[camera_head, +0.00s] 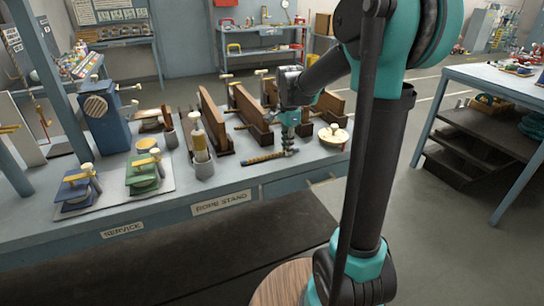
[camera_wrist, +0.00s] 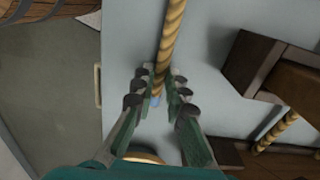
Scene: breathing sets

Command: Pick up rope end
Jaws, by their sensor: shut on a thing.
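The tan twisted rope (camera_head: 266,157) lies near the front edge of the workbench in the head view. In the wrist view the rope (camera_wrist: 171,38) runs down from the top edge to between my fingers. Its bluish end (camera_wrist: 155,101) shows between them. My gripper (camera_wrist: 158,80) is shut on the rope just by this end, with one finger on each side. In the head view my gripper (camera_head: 289,149) points down at the right end of the rope, at bench height. The exact finger contact is partly hidden there.
The workbench (camera_head: 228,176) carries upright wooden boards (camera_head: 212,117) behind the rope. A round pale-topped thing (camera_head: 333,135) stands to the right of my gripper. A table (camera_head: 497,78) stands at right.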

